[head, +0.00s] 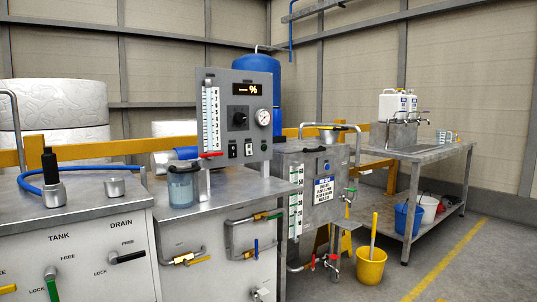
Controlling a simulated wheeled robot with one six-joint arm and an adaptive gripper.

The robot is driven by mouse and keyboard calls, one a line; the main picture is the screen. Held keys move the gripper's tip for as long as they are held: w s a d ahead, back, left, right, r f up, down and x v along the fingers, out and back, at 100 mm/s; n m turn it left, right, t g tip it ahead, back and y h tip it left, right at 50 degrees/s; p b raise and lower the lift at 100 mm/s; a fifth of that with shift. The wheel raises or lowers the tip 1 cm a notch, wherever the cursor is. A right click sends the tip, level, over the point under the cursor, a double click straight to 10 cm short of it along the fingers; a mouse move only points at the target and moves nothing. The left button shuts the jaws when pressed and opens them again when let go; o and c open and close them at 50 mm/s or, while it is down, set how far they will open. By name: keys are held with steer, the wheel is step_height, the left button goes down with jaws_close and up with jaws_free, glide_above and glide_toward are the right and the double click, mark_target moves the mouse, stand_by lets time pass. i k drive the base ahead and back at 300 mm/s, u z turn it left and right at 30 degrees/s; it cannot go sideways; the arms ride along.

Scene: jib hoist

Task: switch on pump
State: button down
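A grey upright control panel (238,117) stands on a steel cabinet in the middle of the head view. Low on its face are two small switches side by side, a darker one (232,151) and a paler one (248,149). Their labels are too small to read, so I cannot tell which is the pump's or how each is set. Above them are a black knob (240,115), a round gauge (264,117) and a dark display (247,90) showing dashes and a percent sign. My gripper is not in view.
A clear jar (181,186) of bluish liquid stands left of the panel. The left cabinet (80,203) carries a black-handled piece (50,170) and a blue hose. Valve handles stick out from the cabinet fronts. A yellow bucket (371,266) stands on the floor, with clear floor to its right.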

mark_target(233, 152)
steer(key=u, duration=0.2)
steer(key=i, duration=0.95)
steer(key=u, duration=0.55)
